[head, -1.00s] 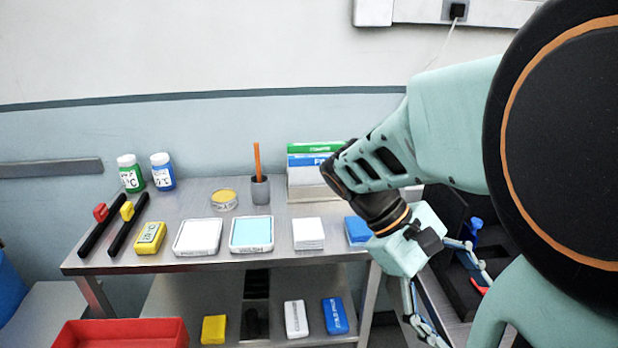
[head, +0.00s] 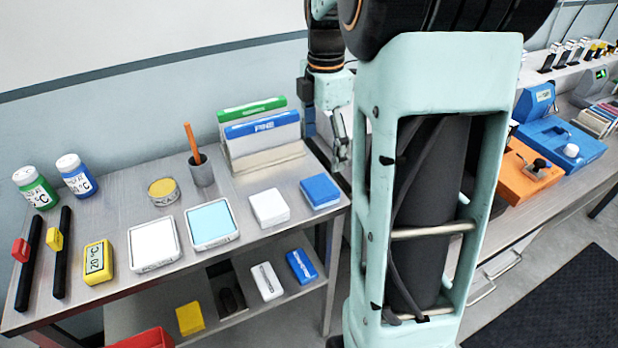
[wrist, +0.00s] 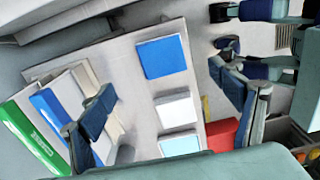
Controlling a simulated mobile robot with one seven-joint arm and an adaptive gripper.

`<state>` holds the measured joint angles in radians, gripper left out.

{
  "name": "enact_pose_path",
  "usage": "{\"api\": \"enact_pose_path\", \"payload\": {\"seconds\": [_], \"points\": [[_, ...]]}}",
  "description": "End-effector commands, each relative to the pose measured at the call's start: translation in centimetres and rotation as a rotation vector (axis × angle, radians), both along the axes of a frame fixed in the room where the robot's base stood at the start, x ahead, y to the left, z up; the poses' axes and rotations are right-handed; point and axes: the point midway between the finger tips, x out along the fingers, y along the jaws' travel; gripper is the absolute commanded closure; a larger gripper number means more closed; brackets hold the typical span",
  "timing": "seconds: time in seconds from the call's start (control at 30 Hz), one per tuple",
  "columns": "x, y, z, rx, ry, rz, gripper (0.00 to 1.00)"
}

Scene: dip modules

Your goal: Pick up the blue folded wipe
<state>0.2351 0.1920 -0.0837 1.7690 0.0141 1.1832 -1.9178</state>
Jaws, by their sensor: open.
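The blue folded wipe (head: 320,191) lies flat at the right end of the tabletop, beside a white folded wipe (head: 269,208). In the wrist view the blue wipe (wrist: 162,57) lies between my two fingers and toward the top of the picture, apart from both. My gripper (head: 340,152) points down near the table's right edge, behind and right of the blue wipe, partly hidden by my own arm. Its fingers are spread and empty in the wrist view (wrist: 165,80).
A blue pack (head: 301,265) is on the lower shelf. An orange device (head: 540,172) sits on the right bench.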

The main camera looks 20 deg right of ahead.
Motion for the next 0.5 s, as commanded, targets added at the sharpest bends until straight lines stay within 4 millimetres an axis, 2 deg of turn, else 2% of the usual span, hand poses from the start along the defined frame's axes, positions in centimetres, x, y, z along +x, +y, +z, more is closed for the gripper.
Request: {"api": "enact_pose_path", "payload": {"seconds": [0.3,0.5], "points": [[0.1,0.0,-4.4,0.004,-0.001,0.011,0.16],[0.1,0.0,-5.9,0.003,-0.002,0.011,0.16]]}}
